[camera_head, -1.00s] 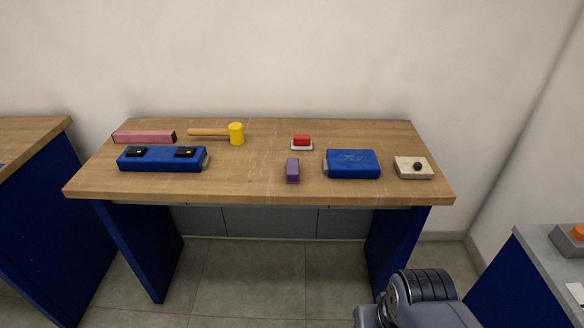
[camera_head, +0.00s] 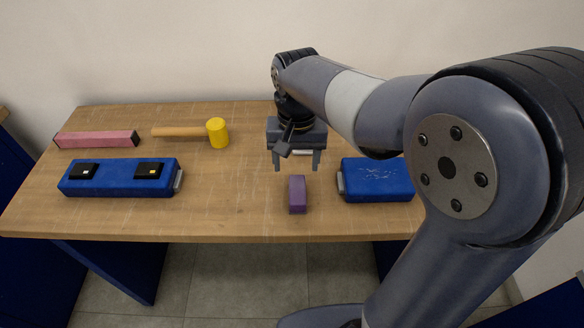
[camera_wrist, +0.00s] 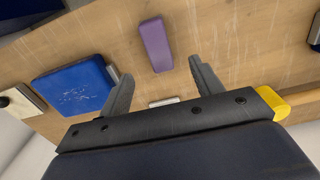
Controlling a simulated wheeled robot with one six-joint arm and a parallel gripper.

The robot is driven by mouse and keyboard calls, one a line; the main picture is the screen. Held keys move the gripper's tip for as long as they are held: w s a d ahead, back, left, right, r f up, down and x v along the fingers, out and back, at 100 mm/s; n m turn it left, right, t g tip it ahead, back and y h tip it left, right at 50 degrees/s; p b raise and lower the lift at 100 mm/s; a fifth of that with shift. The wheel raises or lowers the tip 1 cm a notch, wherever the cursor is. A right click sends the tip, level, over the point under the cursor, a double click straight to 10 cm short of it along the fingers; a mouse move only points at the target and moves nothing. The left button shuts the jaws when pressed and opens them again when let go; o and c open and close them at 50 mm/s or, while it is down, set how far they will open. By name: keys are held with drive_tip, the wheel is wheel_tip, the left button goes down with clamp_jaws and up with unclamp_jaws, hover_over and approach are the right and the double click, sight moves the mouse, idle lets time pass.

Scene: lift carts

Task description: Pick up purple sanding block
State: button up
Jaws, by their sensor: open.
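The purple sanding block (camera_head: 297,195) lies on the wooden table near its front edge, its long side running front to back. It also shows in the wrist view (camera_wrist: 155,44), at the top between and beyond the two fingers. My gripper (camera_head: 297,167) is open and empty, above the table and just behind the block in the head view. The fingers also show apart in the wrist view (camera_wrist: 161,82). They do not touch the block.
A blue box (camera_head: 377,181) lies right of the block, partly behind my arm. A long blue case (camera_head: 118,188), a pink bar (camera_head: 97,139) and a yellow mallet (camera_head: 217,133) lie left. In the wrist view, a white-edged item (camera_wrist: 164,102) shows between the fingers. Bare wood lies left of the block.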

sight(297, 189)
drive_tip(key=f, duration=0.5)
drive_tip(key=shift+w+a+f, duration=0.15)
drive_tip(key=shift+w+f, duration=0.1)
drive_tip(key=shift+w, duration=0.1)
drive_tip(key=f, duration=0.4)
drive_tip(key=shift+s+d+f, duration=0.1)
drive_tip(key=shift+s+d, duration=0.2)
drive_tip(key=shift+d, duration=0.1)
drive_tip(key=shift+f, duration=0.55)
drive_tip(key=shift+c, duration=0.5)
drive_tip(key=c, duration=1)
wheel_tip(297, 189, up, 10)
drive_tip(key=shift+r, duration=0.1)
